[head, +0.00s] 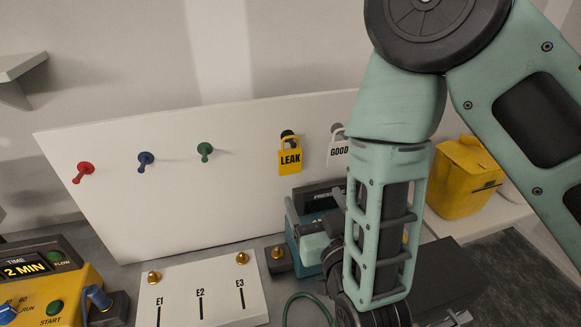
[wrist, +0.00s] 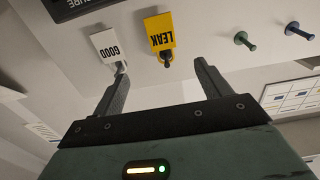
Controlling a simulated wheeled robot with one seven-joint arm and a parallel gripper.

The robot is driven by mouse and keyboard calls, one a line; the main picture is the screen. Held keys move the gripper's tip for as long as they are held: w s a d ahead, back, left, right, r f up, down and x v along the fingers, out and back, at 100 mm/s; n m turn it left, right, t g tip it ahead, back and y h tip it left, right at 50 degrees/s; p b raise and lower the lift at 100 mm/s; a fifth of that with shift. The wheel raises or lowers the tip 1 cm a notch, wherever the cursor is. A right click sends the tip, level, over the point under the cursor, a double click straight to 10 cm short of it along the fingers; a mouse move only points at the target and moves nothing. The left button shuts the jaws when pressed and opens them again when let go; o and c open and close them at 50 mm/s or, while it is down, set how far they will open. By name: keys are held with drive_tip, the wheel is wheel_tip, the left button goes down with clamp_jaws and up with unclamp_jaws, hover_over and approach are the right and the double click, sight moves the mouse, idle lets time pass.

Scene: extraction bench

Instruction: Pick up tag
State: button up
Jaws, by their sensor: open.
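A yellow tag marked LEAK (head: 290,158) hangs from a dark peg on the white slanted board (head: 130,215). A white tag marked GOOD (head: 338,152) hangs to its right, partly hidden by my arm. In the wrist view, which is upside down, the LEAK tag (wrist: 161,32) lies ahead between my fingers' directions, and the GOOD tag (wrist: 109,45) is near the left fingertip. My gripper (wrist: 160,68) is open and empty, its fingers pointing at the board. In the head view it is below the tags, with parts hidden by my forearm.
Red (head: 84,170), blue (head: 146,160) and green (head: 205,150) pegs are bare on the board. A device with a dark panel (head: 318,193) stands behind my gripper. A white E1–E3 plate (head: 205,305), yellow timer box (head: 85,295) and yellow bin (head: 462,180) stand around.

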drive_tip(key=shift+w+a+f+b, duration=0.2)
drive_tip(key=shift+w+b, duration=0.5)
drive_tip(key=shift+b, duration=1.95)
drive_tip(key=shift+w+b, duration=0.1)
drive_tip(key=shift+b, duration=0.4)
approach(291, 158)
drive_tip(key=w, duration=0.3)
drive_tip(key=p+x, duration=0.2)
drive_tip(key=a+p+x, duration=0.1)
drive_tip(key=p+x, duration=0.1)
drive_tip(key=x, duration=0.1)
drive_tip(key=shift+s+r, duration=0.15)
drive_tip(key=shift+s, duration=0.05)
drive_tip(key=shift+w, duration=0.55)
drive_tip(key=c, duration=1.1)
